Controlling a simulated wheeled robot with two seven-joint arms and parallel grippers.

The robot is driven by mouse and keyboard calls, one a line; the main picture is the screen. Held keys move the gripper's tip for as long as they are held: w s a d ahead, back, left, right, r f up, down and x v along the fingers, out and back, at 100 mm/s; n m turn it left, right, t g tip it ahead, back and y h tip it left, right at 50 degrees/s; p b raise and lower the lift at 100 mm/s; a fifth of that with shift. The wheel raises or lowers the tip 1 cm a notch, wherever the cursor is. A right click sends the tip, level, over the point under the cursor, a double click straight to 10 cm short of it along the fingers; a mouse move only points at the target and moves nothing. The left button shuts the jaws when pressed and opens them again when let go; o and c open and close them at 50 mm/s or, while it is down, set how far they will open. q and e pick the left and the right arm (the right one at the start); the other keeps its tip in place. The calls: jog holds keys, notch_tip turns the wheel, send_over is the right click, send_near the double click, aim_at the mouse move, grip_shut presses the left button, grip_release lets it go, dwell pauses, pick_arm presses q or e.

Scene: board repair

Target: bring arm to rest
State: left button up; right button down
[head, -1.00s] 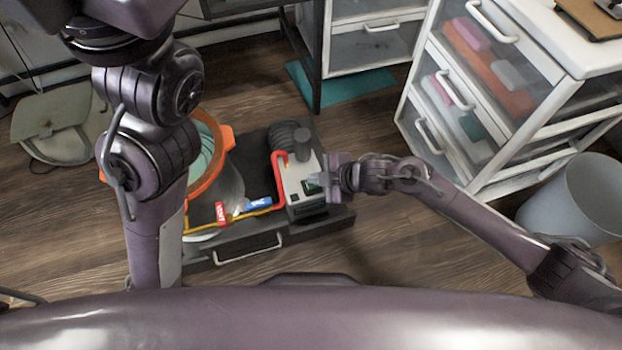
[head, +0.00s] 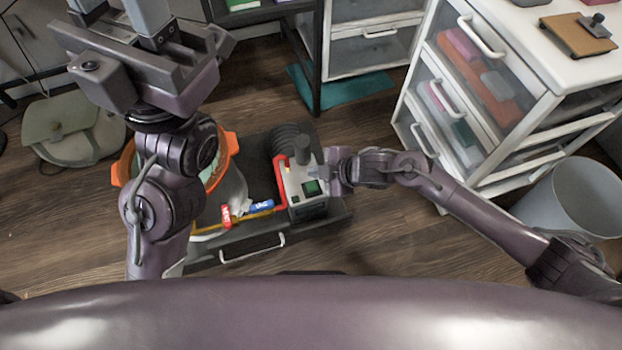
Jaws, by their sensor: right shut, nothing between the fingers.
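My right gripper (head: 326,174) is shut and empty, beside the right side of a grey-white device (head: 296,182) with a small green screen. I cannot tell whether it touches the device. My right arm reaches in from the right, bent at the wrist. My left gripper (head: 145,35) is raised at the top left, close to the camera. Its fingertips are cut off by the top edge, so its opening cannot be judged. My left arm stands upright below it and hides part of the orange-rimmed bucket.
The orange-rimmed bucket (head: 232,143) and the device stand on a dark cart (head: 262,150) with a front handle. Red and blue small items lie there. A white drawer cabinet (head: 555,95) and grey bin (head: 572,200) stand right. A bag (head: 62,125) lies left. Floor shows between cart and cabinet.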

jog(key=shift+r, duration=0.4)
